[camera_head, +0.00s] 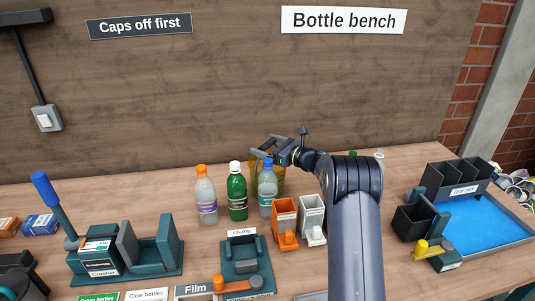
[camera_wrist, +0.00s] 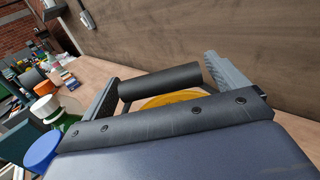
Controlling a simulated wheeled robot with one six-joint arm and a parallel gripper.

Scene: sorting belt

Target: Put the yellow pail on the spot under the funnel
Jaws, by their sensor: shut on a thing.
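The yellow pail (camera_head: 279,180) stands or hangs at the back of the bench, partly hidden behind a blue-capped bottle. In the wrist view its round yellow part (camera_wrist: 172,98) shows below a dark bar that lies between my fingers. My gripper (camera_head: 268,148) is directly above the pail and shut on it, apparently at that dark bar. In the wrist view the fingers of my gripper (camera_wrist: 163,88) stand at either end of the bar. I cannot tell whether the pail touches the bench. I cannot make out the funnel or the spot under it.
Bottles with orange (camera_head: 206,195), white (camera_head: 237,192) and blue (camera_head: 266,200) caps stand close in front of the pail. Orange (camera_head: 284,220) and white (camera_head: 311,218) holders stand nearby. A crusher (camera_head: 120,255) is at left, a blue tray (camera_head: 478,238) at right. The back wall is close.

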